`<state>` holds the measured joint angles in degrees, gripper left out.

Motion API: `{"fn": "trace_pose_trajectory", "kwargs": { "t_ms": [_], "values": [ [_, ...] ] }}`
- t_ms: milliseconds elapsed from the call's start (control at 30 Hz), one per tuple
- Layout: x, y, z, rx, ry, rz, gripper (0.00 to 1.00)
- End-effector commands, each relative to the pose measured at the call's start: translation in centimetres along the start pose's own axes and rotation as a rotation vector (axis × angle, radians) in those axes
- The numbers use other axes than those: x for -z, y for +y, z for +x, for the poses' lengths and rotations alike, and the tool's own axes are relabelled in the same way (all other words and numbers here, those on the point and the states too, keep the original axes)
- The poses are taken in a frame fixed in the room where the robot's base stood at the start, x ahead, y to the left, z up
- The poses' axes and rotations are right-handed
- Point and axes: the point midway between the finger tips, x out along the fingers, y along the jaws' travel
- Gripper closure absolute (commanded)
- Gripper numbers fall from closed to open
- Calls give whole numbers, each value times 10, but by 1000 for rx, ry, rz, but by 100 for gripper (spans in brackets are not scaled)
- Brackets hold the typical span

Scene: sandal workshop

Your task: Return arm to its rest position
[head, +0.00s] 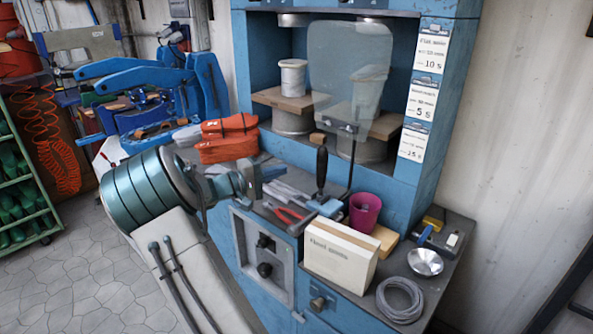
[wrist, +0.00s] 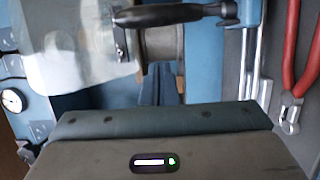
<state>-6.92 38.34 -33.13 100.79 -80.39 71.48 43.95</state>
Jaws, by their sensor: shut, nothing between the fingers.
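My arm reaches in from the lower left of the head view. My gripper (head: 256,180) is above the left part of the blue workbench, near the grey tools. It is shut and empty. In the wrist view the blue-grey fingertips (wrist: 163,86) are together beyond the dark gripper body, with nothing held.
Red-handled pliers (head: 288,214), a black-handled tool (head: 321,168), a magenta cup (head: 364,211) and a white box (head: 340,249) crowd the bench. Orange bundles (head: 229,138) lie behind my gripper. A clear shield (head: 350,62) hangs before the shelves. Tiled floor (head: 62,281) at left is free.

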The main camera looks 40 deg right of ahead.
Motion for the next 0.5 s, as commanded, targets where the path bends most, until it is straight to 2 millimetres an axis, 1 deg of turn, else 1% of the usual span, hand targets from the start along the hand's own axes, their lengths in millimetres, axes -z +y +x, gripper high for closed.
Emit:
{"fn": "trace_pose_trajectory", "kwargs": {
  "t_ms": [33, 200, 333, 500],
  "values": [
    [0, -1, -11, 1, 1, 1, 100],
    [-1, -1, -38, 1, -5, -1, 100],
    [-1, 0, -51, 1, -7, 0, 100],
    [-2, 0, -56, 1, -7, 0, 100]
  ]
}}
